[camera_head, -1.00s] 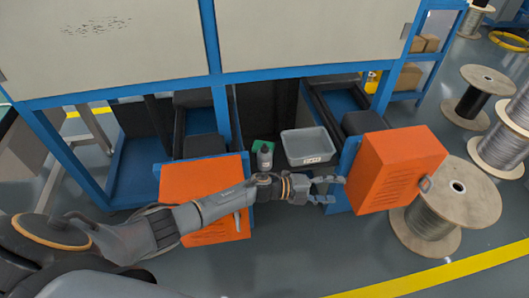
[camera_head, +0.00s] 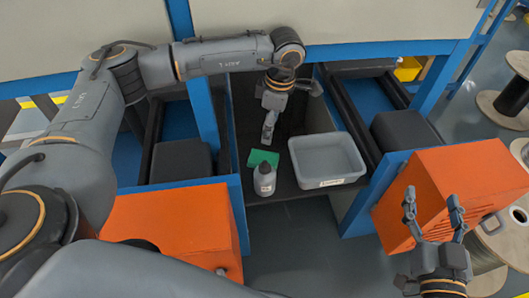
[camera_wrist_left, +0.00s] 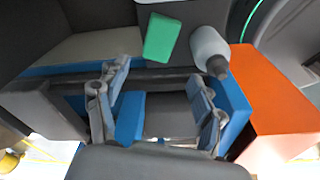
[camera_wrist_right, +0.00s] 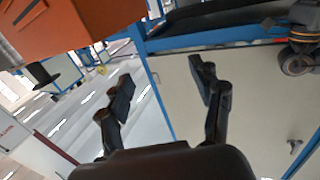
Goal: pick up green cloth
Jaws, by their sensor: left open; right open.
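The green cloth (camera_head: 262,158) is a small flat rectangle on the dark shelf, just behind a grey bottle in the head view. The left wrist view also shows the cloth (camera_wrist_left: 161,38), beyond the fingers and left of the bottle. My left gripper (camera_head: 269,131) points down above and slightly behind the cloth, apart from it. Its jaws look open and empty in the left wrist view (camera_wrist_left: 156,82). My right gripper (camera_head: 431,196) is open and empty in front of the right orange box, far from the cloth. It also shows open in the right wrist view (camera_wrist_right: 162,78).
The grey bottle (camera_head: 264,181) stands close in front of the cloth. A grey bin (camera_head: 329,159) sits to their right. Blue frame posts and orange boxes (camera_head: 180,222) (camera_head: 455,185) flank the shelf. Bare floor (camera_head: 300,245) lies in front.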

